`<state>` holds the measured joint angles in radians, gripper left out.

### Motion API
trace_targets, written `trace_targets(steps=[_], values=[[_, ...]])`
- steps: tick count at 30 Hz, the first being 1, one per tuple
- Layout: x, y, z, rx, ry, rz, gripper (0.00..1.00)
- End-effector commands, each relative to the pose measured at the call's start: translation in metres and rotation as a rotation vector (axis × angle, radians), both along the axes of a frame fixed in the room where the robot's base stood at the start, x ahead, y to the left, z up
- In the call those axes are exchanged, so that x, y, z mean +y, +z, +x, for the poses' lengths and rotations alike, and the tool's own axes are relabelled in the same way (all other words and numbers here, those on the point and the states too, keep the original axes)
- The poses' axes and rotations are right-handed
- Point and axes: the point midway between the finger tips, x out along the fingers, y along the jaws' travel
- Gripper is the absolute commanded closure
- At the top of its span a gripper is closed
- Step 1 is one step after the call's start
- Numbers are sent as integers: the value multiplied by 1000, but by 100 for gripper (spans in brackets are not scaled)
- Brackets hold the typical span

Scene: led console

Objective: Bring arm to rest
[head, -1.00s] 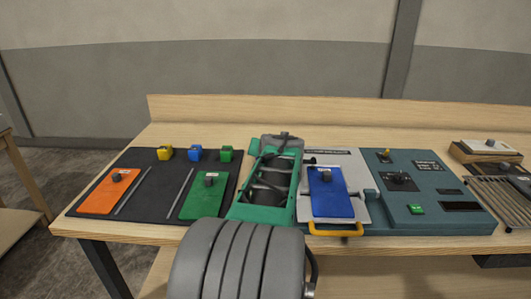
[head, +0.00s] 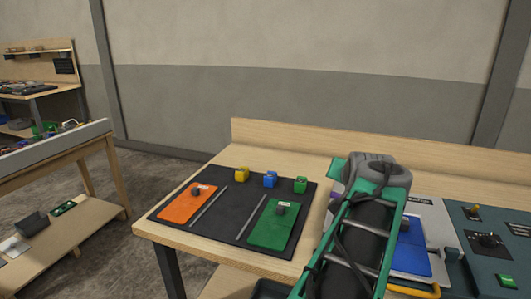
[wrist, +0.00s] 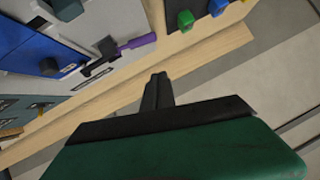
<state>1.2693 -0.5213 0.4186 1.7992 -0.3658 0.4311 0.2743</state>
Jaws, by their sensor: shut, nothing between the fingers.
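My gripper (wrist: 158,82) shows in the wrist view as dark fingers held together, with nothing between them. It is over the bench's wooden edge strip, apart from the objects in that view. In the head view my green and grey arm rises over the bench between the green plate (head: 272,224) and the console; the fingers cannot be made out there. The arm partly covers the blue plate (head: 411,255), which also shows in the wrist view (wrist: 28,45).
The wooden bench (head: 215,253) bears a black mat (head: 229,227) with an orange plate (head: 187,204) and small yellow (head: 242,173), blue (head: 270,179) and green (head: 300,185) blocks. A teal console (head: 480,262) stands right. A purple-handled tool (wrist: 137,42) lies near the bench edge.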

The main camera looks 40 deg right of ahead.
Motion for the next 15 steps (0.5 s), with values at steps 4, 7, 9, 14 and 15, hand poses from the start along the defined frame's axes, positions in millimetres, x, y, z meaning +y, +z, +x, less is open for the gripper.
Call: trace_targets(steps=[4,7,9,14,15], values=[[65,-19,54,83,161,56,100],[141,-42,93,188,331,105,100],[199,-60,108,274,458,133,100],[334,-100,103,499,768,164,100],[364,-110,93,558,843,162,100]])
